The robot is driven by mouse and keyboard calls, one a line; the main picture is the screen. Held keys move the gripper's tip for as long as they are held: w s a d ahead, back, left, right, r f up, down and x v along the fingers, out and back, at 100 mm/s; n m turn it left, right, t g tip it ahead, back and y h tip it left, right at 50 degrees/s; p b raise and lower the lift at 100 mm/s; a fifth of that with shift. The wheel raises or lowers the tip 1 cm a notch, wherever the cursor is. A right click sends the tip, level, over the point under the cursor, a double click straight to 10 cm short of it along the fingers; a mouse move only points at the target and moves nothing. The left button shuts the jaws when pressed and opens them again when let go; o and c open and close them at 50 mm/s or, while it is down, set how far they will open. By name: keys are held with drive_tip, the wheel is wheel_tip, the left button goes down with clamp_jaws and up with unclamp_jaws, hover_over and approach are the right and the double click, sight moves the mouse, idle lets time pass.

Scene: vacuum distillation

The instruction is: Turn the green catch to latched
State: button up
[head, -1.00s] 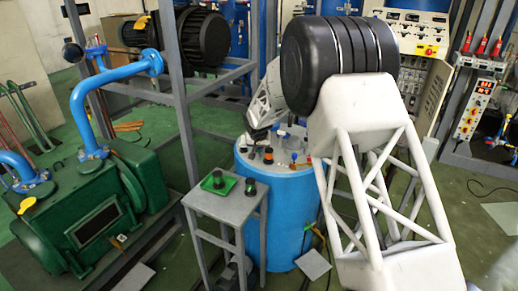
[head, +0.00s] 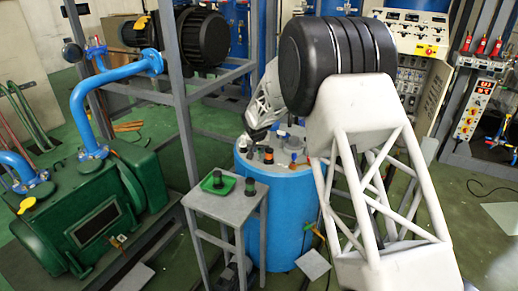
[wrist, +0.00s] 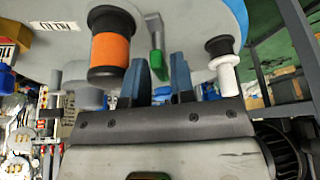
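The green catch (wrist: 157,64) hangs from a grey pivot piece on the pale round lid (wrist: 190,20) in the wrist view. My gripper (wrist: 160,70) is open, with its two blue-grey fingers apart and the catch between and just beyond their tips. I cannot tell whether either finger touches the catch. In the head view my gripper (head: 255,133) is low over the top of the blue drum (head: 277,205), and the catch cannot be made out there.
A black knob with an orange band (wrist: 110,48) stands left of the fingers, and a black-and-white knob (wrist: 222,62) stands to the right. A small grey table (head: 222,207) with a green tray (head: 218,186) stands beside the drum. A grey frame post (head: 183,125) rises to the left.

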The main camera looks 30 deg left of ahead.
drive_tip(key=shift+m, duration=0.4)
drive_tip(key=shift+a+m+h, duration=0.15)
drive_tip(key=shift+m+h, duration=0.65)
drive_tip(key=shift+m, duration=0.6)
drive_tip(key=v, duration=0.8)
drive_tip(key=s+d+r, duration=0.1)
drive_tip(key=d+r, duration=0.5)
drive_tip(key=d, duration=0.5)
drive_tip(key=s+d+r, duration=0.2)
drive_tip(key=d+r, duration=0.4)
drive_tip(key=d, duration=0.6)
drive_tip(key=shift+s+r+m, duration=0.2)
drive_tip(key=shift+s+m, duration=0.05)
drive_tip(key=shift+m, duration=0.05)
drive_tip(key=shift+a+f, duration=0.1)
drive_tip(key=shift+a, duration=0.05)
drive_tip(key=w+a+f+n, duration=0.1)
drive_tip(key=a+f, duration=0.3)
drive_tip(key=a, duration=0.3)
drive_tip(key=w+a+f+n, duration=0.1)
drive_tip(key=a+f, duration=0.3)
drive_tip(key=a, duration=0.3)
drive_tip(key=w+a+f+n+y, duration=0.1)
drive_tip(key=a+f, duration=0.3)
drive_tip(key=a, duration=0.4)
drive_tip(key=shift+w+f, duration=0.25)
drive_tip(key=shift+w, duration=0.3)
